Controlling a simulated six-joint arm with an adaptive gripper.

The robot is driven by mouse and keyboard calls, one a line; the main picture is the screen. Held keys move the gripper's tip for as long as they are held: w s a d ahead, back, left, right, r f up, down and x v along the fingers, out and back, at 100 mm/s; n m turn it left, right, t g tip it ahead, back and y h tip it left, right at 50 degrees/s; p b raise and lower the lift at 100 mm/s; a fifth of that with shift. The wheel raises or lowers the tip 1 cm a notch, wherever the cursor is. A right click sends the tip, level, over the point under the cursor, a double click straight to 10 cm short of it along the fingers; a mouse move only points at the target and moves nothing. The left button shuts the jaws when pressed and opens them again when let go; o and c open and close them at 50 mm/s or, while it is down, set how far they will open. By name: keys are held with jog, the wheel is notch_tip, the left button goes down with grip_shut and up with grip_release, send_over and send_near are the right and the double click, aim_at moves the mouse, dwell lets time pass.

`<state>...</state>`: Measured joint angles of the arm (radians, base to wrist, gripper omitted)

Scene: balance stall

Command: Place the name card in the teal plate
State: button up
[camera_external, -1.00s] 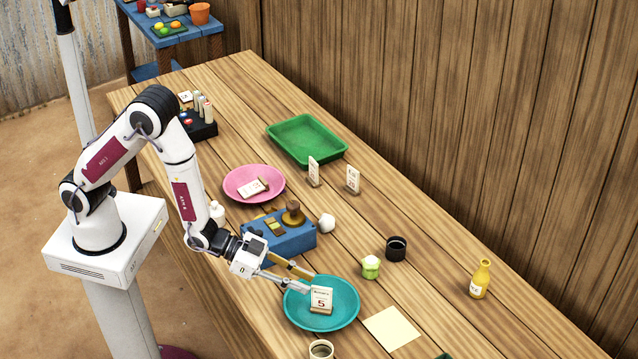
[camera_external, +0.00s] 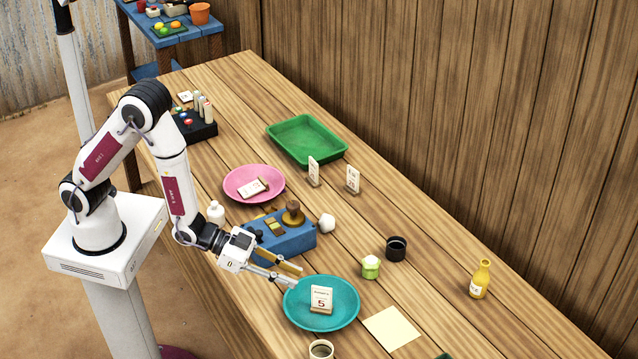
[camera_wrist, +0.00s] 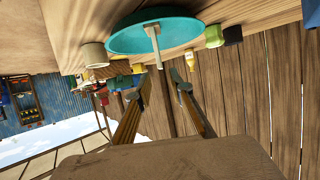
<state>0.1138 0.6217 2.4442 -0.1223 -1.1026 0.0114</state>
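A white name card (camera_external: 321,297) with a "5" on it stands upright on its small wooden base in the teal plate (camera_external: 343,318). In the wrist view the plate (camera_wrist: 120,42) is at the top, and the card (camera_wrist: 153,42) shows edge-on as a thin upright shape. My gripper (camera_external: 297,276) is open and empty, up and to the left of the plate, apart from the card. Its two fingers (camera_wrist: 165,98) are spread in the wrist view with nothing between them.
A blue box (camera_external: 287,243) with a brown knob is behind my gripper. A pink plate (camera_external: 233,187) holds another card. A cream sheet (camera_external: 391,327), a cup (camera_external: 321,349), a green jar (camera_external: 370,268) and a black cup (camera_external: 396,249) surround the teal plate.

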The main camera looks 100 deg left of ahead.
jog(key=s+a+r+g, duration=0.1)
jog(key=s+r+g, duration=0.3)
jog(key=s+r, duration=0.85)
jog(key=s+a+r+g, duration=0.1)
jog(key=s+r+g, duration=0.1)
jog(key=s, duration=0.9)
jog(key=s+a+r+g, duration=0.1)
jog(key=s+r, duration=0.4)
jog(key=s, duration=0.6)
jog(key=shift+a+g, duration=0.3)
jog(key=shift+g, duration=0.2)
